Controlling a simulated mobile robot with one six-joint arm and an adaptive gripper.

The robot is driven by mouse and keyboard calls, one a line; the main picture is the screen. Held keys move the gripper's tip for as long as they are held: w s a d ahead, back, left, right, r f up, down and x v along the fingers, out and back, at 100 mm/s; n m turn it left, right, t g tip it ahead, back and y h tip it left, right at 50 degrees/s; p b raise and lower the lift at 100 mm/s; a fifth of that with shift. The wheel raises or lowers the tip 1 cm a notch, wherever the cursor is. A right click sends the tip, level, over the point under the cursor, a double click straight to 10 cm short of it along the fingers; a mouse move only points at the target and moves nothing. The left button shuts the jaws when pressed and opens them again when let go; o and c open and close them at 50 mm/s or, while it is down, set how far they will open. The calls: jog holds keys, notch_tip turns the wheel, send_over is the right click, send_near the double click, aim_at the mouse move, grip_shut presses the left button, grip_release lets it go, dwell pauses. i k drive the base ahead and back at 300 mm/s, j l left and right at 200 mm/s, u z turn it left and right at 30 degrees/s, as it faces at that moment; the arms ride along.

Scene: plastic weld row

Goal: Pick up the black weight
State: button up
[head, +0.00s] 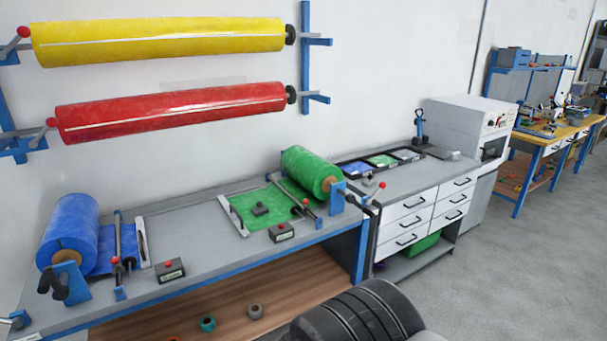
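A small dark block with a knob on top, which looks like the black weight (260,209), sits on the green sheet (262,222) on the grey bench. It stands upright, with bare green sheet around it. A dark rounded part, which looks like part of my own arm, shows at the bottom of the head view, in front of the bench. My gripper's fingers do not show, so its state and anything in it are hidden.
A green roll (312,174) and a bar lie just right of the weight. A button box (281,232) is at the bench's front edge. A blue roll (70,232) stands at left. Yellow (160,40) and red (170,112) rolls hang above. Floor at right is clear.

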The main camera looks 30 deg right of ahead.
aim_at(261, 210)
jog(key=i+l, duration=0.2)
jog(key=i, duration=0.35)
jog(key=i+l, duration=0.2)
jog(key=i, duration=0.4)
jog(key=i+l, duration=0.2)
jog(key=i, duration=0.35)
jog(key=i+l, duration=0.2)
jog(key=i, duration=0.35)
jog(key=l+z, duration=0.05)
